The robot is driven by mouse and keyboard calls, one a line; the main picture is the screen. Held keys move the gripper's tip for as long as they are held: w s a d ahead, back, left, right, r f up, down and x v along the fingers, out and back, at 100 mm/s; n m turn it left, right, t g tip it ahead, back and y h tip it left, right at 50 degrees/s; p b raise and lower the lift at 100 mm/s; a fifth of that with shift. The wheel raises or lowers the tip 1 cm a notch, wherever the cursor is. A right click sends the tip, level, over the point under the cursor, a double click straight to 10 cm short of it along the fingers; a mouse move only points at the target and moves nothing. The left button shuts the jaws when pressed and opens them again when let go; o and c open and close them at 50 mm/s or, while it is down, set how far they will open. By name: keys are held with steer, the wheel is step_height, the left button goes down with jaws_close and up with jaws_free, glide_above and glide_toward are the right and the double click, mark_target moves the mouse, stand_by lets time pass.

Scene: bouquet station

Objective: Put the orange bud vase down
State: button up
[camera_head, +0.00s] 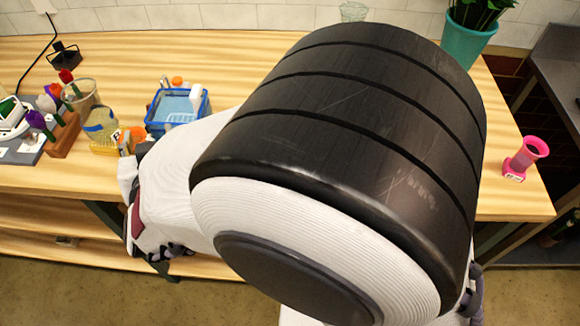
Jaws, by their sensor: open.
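The orange bud vase (136,132) is at the left front part of the wooden table, partly hidden by my arm and gripper. Only a small orange part and a pale label beside it show. My gripper (126,146) is open and close against the vase. Its fingers are small and partly covered by my wrist, so I cannot tell whether they touch the vase. I cannot see the vase's base clearly.
A yellow item (104,149) and a clear glass (100,123) stand just left of the vase. A blue basket (152,127) is to its right. A wooden block (62,137) with flowers is further left. A pink vase (525,157) stands far right. The table's front edge is close.

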steer(key=w+d+r+g, duration=0.15)
steer(key=d+r, duration=0.25)
steer(key=d, duration=0.7)
steer(key=w+d+r+g, duration=0.15)
steer(key=d+r, duration=0.25)
steer(key=d, duration=0.6)
steer(key=s+d+f+m+g+h, duration=0.1)
steer(key=s+d+m+g+h, duration=0.1)
steer(key=s+d, duration=0.7)
steer(key=s+d+f+m+g+h, duration=0.1)
steer(key=s+d+h, duration=0.3)
steer(key=d, duration=1.3)
steer(key=s+f+g, duration=0.1)
steer(key=s, duration=0.3)
steer(key=shift+s+d+m+h, duration=0.15)
steer(key=shift+s+m+h, duration=0.15)
steer(key=shift+s+m, duration=0.1)
